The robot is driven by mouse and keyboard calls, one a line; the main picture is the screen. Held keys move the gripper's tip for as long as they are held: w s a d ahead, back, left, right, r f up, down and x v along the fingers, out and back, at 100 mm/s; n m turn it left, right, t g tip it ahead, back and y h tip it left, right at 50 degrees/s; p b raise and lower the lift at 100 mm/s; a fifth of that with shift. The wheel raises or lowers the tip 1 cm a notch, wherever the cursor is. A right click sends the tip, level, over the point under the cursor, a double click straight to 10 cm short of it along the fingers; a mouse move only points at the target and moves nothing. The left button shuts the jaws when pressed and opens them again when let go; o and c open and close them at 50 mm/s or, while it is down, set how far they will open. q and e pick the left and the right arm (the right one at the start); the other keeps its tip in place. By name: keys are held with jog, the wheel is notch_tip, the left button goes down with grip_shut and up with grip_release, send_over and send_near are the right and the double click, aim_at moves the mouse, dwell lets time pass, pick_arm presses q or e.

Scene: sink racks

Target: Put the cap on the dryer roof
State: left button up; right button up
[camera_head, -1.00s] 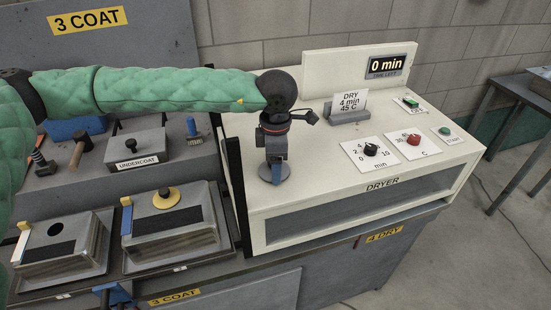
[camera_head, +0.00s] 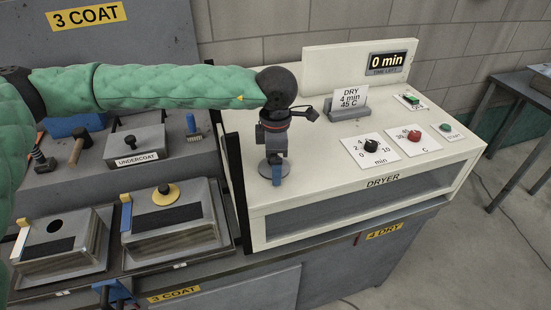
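My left gripper (camera_head: 272,171) points down over the left part of the cream dryer roof (camera_head: 310,165). A flat grey disc, the cap (camera_head: 264,171), is at its fingertips and appears to lie on the roof. A blue fingertip reaches past the cap's near edge, and the gripper looks slightly open around the cap's middle. The far finger and the cap's centre are hidden. One grey tin (camera_head: 60,245) at the left has an uncovered round hole. My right gripper is not in view.
A second tin (camera_head: 175,228) carries a yellow disc (camera_head: 166,194) with a dark knob. An undercoat box (camera_head: 136,145) stands behind. On the dryer are a card holder (camera_head: 347,110), a minutes dial (camera_head: 371,145) and a red dial (camera_head: 414,136). The roof's middle is clear.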

pick_arm(q)
jog(key=shift+r, duration=0.15)
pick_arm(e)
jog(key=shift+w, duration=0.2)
pick_arm(q)
jog(key=shift+r, duration=0.5)
notch_tip(320, 180, up, 11)
jog(key=b, duration=0.3)
jog(key=shift+b, duration=0.4)
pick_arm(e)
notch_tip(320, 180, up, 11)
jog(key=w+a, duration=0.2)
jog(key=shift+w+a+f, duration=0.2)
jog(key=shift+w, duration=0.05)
